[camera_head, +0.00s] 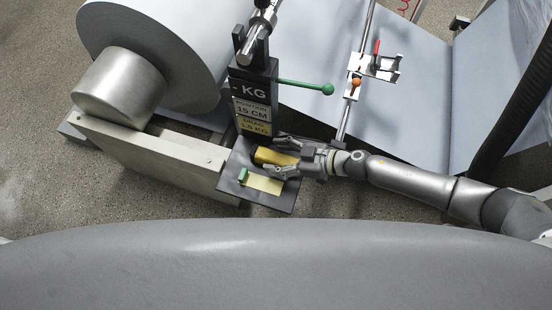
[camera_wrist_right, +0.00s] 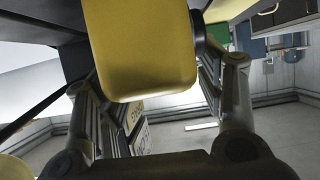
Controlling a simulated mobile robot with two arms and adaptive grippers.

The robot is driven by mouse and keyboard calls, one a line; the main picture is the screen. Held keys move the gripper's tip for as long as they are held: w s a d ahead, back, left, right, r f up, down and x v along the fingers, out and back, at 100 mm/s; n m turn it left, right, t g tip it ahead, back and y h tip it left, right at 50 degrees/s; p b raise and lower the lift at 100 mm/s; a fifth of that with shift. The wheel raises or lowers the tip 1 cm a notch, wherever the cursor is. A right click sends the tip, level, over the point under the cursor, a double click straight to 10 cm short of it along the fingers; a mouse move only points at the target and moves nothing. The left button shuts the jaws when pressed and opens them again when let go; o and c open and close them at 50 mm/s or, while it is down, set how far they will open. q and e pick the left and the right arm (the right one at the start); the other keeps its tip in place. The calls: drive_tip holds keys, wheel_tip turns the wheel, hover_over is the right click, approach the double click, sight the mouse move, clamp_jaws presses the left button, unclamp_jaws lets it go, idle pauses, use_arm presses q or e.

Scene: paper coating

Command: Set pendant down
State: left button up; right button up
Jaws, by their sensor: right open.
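The yellow pendant (camera_head: 275,157) is on or just above a dark plate (camera_head: 284,206) in the head view; I cannot tell if it touches. My right gripper (camera_head: 273,153) comes in from the right and is open, with one finger on each side of the pendant. In the right wrist view the pendant's yellow body (camera_wrist_right: 140,45) fills the top middle between the fingers. Its far end is out of frame there. My left gripper is not in view.
A flat yellow piece with a green end (camera_head: 263,182) lies on the plate beside the pendant. A dark post with a KG label (camera_head: 254,92) and a green-knobbed lever (camera_head: 327,89) stand behind. A large paper roll (camera_head: 190,40) and a metal beam (camera_head: 165,158) are at left.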

sight(276, 157)
drive_tip(key=shift+w+a+f, duration=0.15)
drive_tip(key=shift+a+f, duration=0.1)
drive_tip(key=shift+a, duration=0.15)
drive_tip(key=c, duration=1.3)
drive_tip(key=shift+r, duration=0.55)
wheel_tip(276, 157, up, 3)
drive_tip(key=shift+f+p, duration=0.2)
drive_tip(key=shift+p, duration=0.75)
drive_tip(key=s+r+p, duration=0.1)
drive_tip(key=s+r, duration=0.2)
drive_tip(key=s, duration=0.1)
drive_tip(key=s+r+p, duration=0.2)
drive_tip(key=s+r, duration=0.1)
drive_tip(key=s, duration=0.2)
drive_tip(key=s+a+r+p, duration=0.1)
drive_tip(key=s+r, duration=0.2)
drive_tip(key=s, duration=0.2)
drive_tip(key=shift+r, duration=0.2)
